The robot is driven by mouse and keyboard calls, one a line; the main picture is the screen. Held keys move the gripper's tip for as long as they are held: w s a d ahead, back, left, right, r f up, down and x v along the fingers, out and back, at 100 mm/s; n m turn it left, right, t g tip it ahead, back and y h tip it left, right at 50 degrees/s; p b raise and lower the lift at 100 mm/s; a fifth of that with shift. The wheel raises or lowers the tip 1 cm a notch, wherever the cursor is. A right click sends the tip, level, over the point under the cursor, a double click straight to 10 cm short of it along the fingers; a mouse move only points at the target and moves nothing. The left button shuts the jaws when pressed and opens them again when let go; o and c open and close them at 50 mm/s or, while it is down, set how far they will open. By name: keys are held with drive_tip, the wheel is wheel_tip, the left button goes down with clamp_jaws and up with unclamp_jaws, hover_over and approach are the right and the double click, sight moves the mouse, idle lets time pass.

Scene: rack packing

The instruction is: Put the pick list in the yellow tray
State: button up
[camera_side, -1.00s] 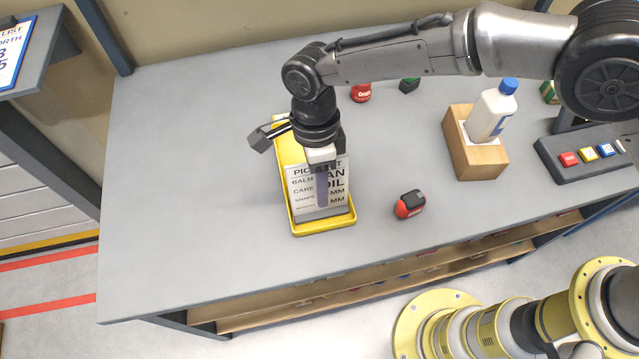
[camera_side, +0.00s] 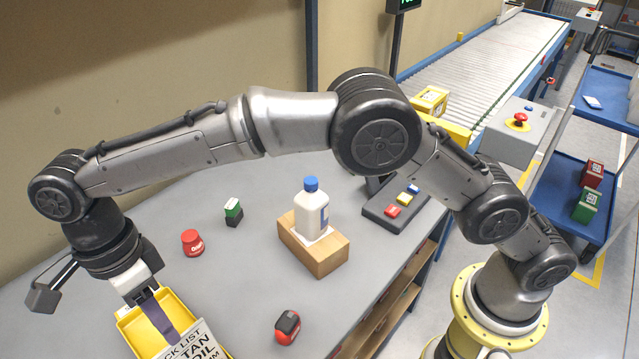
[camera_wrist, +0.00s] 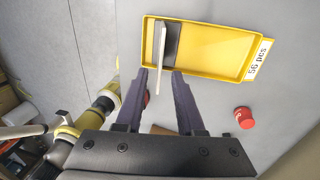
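The pick list (camera_side: 198,345) is a white card with black print, standing in the yellow tray (camera_side: 128,318) at the lower left of the side view; the frame's bottom edge cuts both off. In the wrist view the card (camera_wrist: 158,50) shows edge-on as a thin pale strip, upright against the yellow tray (camera_wrist: 225,70). My gripper (camera_side: 165,322) is above the tray, its purple finger beside the card's upper left part. In the wrist view my gripper's fingers (camera_wrist: 160,78) are apart, with the card's near end in the gap. I see no grip on it.
A red-and-black item (camera_side: 288,326) lies right of the tray. A red jar (camera_side: 192,242) and a green-and-black box (camera_side: 233,212) stand behind. A white bottle (camera_side: 312,208) stands on a wooden block (camera_side: 325,253), left of a button panel (camera_side: 395,205).

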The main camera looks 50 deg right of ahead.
drive_tip(key=d+r+n+t, duration=0.15)
drive_tip(key=d+r, duration=0.25)
drive_tip(key=d, duration=0.4)
drive_tip(key=d+r+n+t+y, duration=0.1)
drive_tip(key=d+r+n, duration=0.2)
drive_tip(key=d+r, duration=0.3)
drive_tip(key=d+r+n+t, duration=0.1)
drive_tip(key=d+r+n, duration=0.2)
drive_tip(key=d, duration=0.6)
drive_tip(key=s+d+r+n+t, duration=0.2)
drive_tip(key=s+d+n, duration=0.3)
drive_tip(key=s+d, duration=0.55)
drive_tip(key=s+d+f+n+t+h, duration=0.1)
drive_tip(key=s+d+f+n+t, duration=0.1)
drive_tip(key=s+d+f+n, duration=0.3)
drive_tip(key=s+d, duration=0.3)
drive_tip(key=shift+d+f, duration=0.2)
drive_tip(key=shift+f, duration=0.05)
